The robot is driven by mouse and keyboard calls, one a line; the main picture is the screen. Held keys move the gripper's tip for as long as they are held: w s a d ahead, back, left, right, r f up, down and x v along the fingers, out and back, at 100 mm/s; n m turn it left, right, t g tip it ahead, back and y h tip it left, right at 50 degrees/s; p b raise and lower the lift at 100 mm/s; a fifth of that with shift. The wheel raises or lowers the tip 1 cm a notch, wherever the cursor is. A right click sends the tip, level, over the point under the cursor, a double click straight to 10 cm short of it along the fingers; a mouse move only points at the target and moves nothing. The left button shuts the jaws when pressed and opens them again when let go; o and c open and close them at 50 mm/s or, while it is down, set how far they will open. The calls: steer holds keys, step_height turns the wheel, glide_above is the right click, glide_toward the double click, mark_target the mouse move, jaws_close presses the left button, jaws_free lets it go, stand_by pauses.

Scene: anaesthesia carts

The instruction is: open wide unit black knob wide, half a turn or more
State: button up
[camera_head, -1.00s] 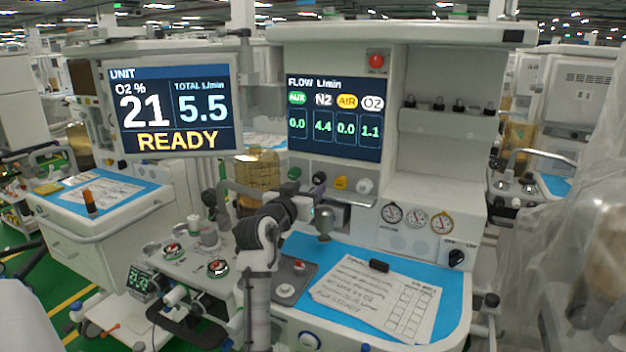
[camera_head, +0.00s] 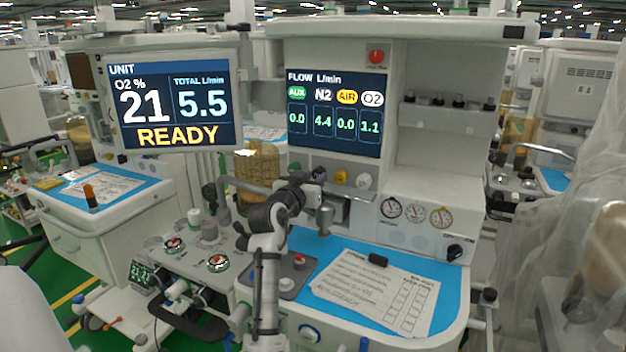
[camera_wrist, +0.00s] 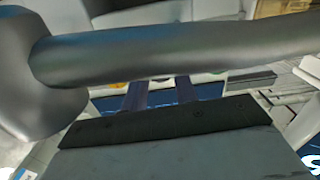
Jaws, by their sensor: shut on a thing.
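The wide unit's row of flow knobs sits under the flow screen (camera_head: 334,116). My gripper (camera_head: 318,175) is at the black knob's place in this row, and the black knob is almost wholly hidden behind it. The gripper is shut on the black knob. In the wrist view, two dark fingers (camera_wrist: 160,92) reach forward, but a thick grey bar hides their tips and the knob. The yellow knob (camera_head: 341,178) and the white knob (camera_head: 364,181) are just to the right. The flow screen reads N2 4.4, AIR 0.0 and O2 1.1.
A grey post (camera_head: 325,220) stands below the knobs. The blue worktop (camera_head: 445,300) holds papers (camera_head: 375,288) and a small black object (camera_head: 378,260). A separate black switch (camera_head: 454,252) is at the right. The left screen (camera_head: 175,104) shows READY and total 5.5.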

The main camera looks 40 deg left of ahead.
steer(key=shift+n, duration=0.3)
steer(key=shift+n+p, duration=0.4)
steer(key=shift+n, duration=0.1)
steer(key=o, duration=1)
steer(key=shift+b+v, duration=1.75)
steer(key=shift+v, duration=5.2)
